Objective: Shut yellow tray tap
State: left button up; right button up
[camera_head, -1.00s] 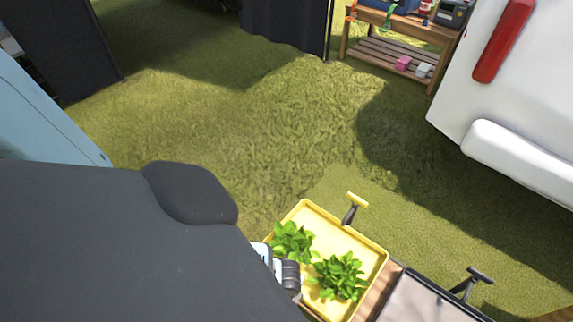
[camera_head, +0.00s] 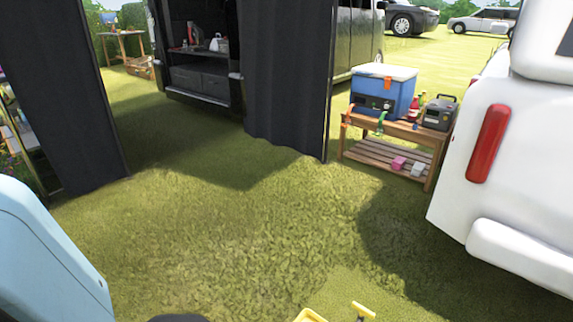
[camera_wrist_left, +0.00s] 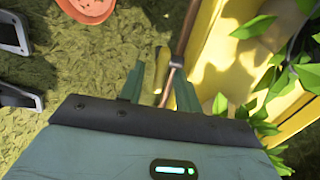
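In the left wrist view, the yellow tray (camera_wrist_left: 215,62) stands on the right with green leafy plants (camera_wrist_left: 290,70) over it. A copper-coloured pipe (camera_wrist_left: 177,65) runs down beside its wall. A small yellow part (camera_wrist_left: 162,68), seemingly the tap's handle, is next to the pipe. My left gripper (camera_wrist_left: 158,92) is open, with its fingertips apart on either side of the pipe's lower end; contact cannot be told. In the head view only a corner of the yellow tray (camera_head: 311,316) and a yellow-topped handle (camera_head: 363,310) show at the bottom edge. My right gripper is out of view.
An orange round object (camera_wrist_left: 88,8) lies on the grass in the wrist view. In the head view, a wooden table (camera_head: 388,165) with a blue cooler (camera_head: 384,92) stands at the back. A white vehicle (camera_head: 505,190) is at right. Open grass (camera_head: 235,225) lies between.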

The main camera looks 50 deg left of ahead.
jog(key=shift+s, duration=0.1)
